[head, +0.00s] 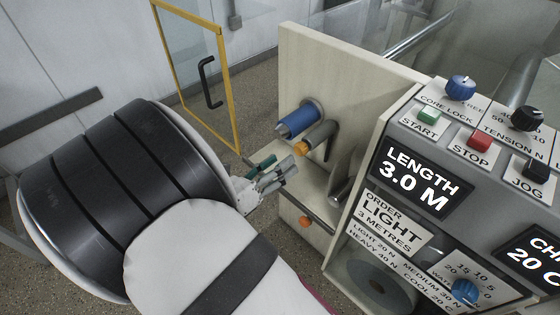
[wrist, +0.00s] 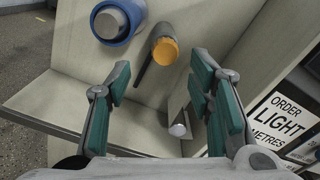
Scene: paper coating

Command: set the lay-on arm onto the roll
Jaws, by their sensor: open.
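A blue roll (head: 298,119) with a pale core sticks out from the cream panel; it also shows in the wrist view (wrist: 118,20). Just below and to its right is a grey cylinder with an orange end (head: 302,148), seemingly the lay-on arm's roller. The orange end (wrist: 166,50) shows in the wrist view, with a dark lever (wrist: 145,72) slanting down-left from it. A gap shows between the roll and the orange end. My gripper (head: 283,166) is open and empty, its green-padded fingers (wrist: 162,78) framing the space below the orange end.
The control console (head: 445,150) with LENGTH 3.0 M and an ORDER LIGHT card stands close on the right. A metal rod end (wrist: 178,129) sits below, near the right finger. A cream shelf (wrist: 60,103) lies under the roll. A yellow-framed glass door (head: 222,90) stands behind.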

